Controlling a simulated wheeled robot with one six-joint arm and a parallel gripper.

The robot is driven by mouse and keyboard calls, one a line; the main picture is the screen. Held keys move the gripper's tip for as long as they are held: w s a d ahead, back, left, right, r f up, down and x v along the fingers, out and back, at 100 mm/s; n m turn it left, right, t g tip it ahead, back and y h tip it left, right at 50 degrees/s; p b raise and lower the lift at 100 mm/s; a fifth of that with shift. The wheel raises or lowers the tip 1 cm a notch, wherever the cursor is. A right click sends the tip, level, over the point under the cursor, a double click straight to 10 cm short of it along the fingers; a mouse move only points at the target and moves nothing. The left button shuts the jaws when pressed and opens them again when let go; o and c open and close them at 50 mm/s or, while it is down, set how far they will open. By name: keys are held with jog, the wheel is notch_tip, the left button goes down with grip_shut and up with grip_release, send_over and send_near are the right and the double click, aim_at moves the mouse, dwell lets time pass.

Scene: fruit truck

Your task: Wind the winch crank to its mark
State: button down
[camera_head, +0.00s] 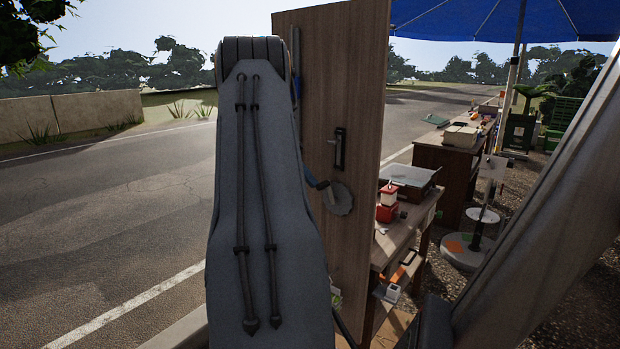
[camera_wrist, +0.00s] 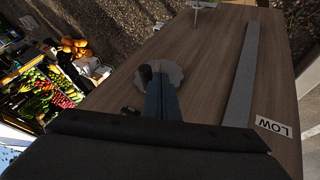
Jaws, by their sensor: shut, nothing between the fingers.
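I cannot make out a mark for the crank.
A grey strip (camera_wrist: 242,75) and a "LOW" label (camera_wrist: 273,126) are on the panel. A dark latch plate (camera_head: 339,149) sits above the disc. Right of the panel, a wooden table (camera_head: 402,238) holds a red device (camera_head: 387,207). Fruit crates (camera_wrist: 40,95) show at left in the wrist view.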

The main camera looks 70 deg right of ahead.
aim_at(322, 183)
dwell(0.3)
jog(key=shift+s+a+r+m+t+b, duration=0.2)
jog(key=shift+s+r+t+b, duration=0.2)
jog(key=shift+s+t+b, duration=0.45)
jog(key=shift+s+a+r+m+t+b, duration=0.15)
jog(key=shift+s+r+t+b, duration=0.4)
jog(key=shift+b, duration=0.6)
jog(key=shift+s+f, duration=0.15)
jog(key=w+a+r+b, duration=0.1)
jog(key=w+a+r, duration=0.1)
jog(key=w+r, duration=0.5)
notch_tip(322, 183, up, 2)
jog(key=shift+a+r+b, duration=0.2)
jog(key=shift+a+b, duration=0.05)
jog(key=shift+b, duration=0.1)
